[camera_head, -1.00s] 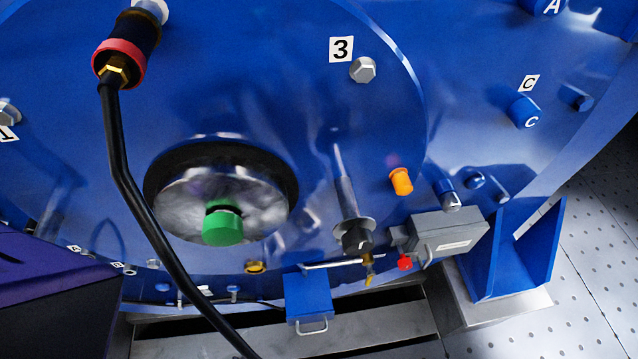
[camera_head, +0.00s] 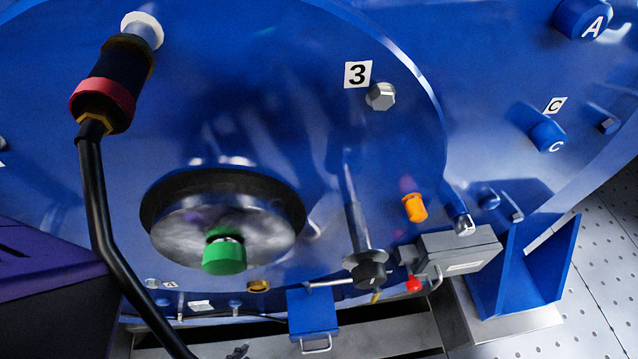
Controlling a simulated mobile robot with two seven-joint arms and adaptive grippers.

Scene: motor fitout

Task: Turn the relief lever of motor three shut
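The blue motor face fills the head view, with a white label "3" (camera_head: 357,74) near its upper right. Below the label, a metal stem (camera_head: 356,225) runs down to a washer and a black fitting (camera_head: 369,274). A small yellow lever-like piece (camera_head: 376,296) shows just under that fitting, partly hidden by it. I cannot tell for certain that this piece is the relief lever, or how far it is turned. Neither gripper can be made out. A small dark jagged shape (camera_head: 238,352) at the bottom edge is too cut off to identify.
A thick black cable (camera_head: 98,200) hangs from a red-ringed connector (camera_head: 103,97) at left. A green knob (camera_head: 224,256) sits in a round recess. An orange cap (camera_head: 414,207), grey box (camera_head: 457,252), red knob (camera_head: 413,284) and blue bracket (camera_head: 535,270) lie right. Perforated floor (camera_head: 600,290) is clear.

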